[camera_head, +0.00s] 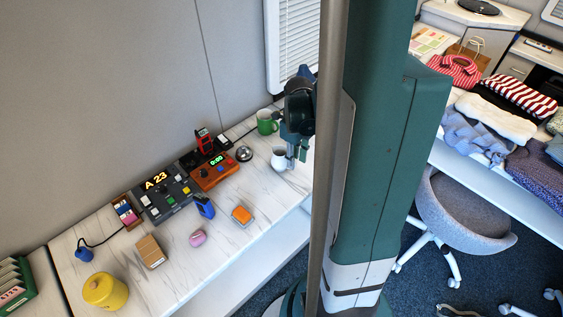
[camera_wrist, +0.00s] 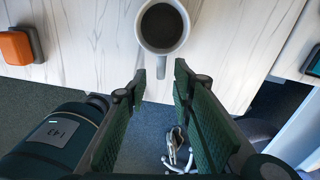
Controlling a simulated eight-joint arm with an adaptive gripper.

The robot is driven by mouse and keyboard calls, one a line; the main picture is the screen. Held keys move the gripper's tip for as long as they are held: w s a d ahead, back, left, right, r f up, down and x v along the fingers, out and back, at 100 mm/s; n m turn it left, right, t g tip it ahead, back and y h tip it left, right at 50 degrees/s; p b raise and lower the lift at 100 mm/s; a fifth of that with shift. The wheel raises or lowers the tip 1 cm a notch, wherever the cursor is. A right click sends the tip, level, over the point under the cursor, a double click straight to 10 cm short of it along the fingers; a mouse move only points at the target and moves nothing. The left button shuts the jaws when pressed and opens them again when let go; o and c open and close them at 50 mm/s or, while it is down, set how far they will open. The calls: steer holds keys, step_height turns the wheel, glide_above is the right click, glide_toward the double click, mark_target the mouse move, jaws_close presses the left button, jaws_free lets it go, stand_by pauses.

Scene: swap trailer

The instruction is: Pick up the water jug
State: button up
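A white handled vessel (camera_head: 279,158) stands upright on the marble-topped counter (camera_head: 175,262), near its right end. In the wrist view it is a white round vessel (camera_wrist: 186,42) with a dark inside, its handle pointing toward my gripper. I see nothing that is plainly a water jug, and cannot tell if this vessel is it. My gripper (camera_wrist: 160,84) is open and empty, fingertips on either side of the handle's end in the picture; contact does not show.
A green mug (camera_head: 267,122) stands behind. To the left are a bell (camera_head: 244,153), an orange timer box (camera_head: 212,173), a control panel (camera_head: 166,198), an orange block (camera_head: 242,215) and a yellow lidded pot (camera_head: 105,291). A chair (camera_head: 465,212) and clothes table are at right.

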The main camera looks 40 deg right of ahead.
steer(key=shift+f+b, duration=0.35)
steer(key=shift+f, duration=1.35)
steer(key=shift+c, duration=0.3)
jaws_close()
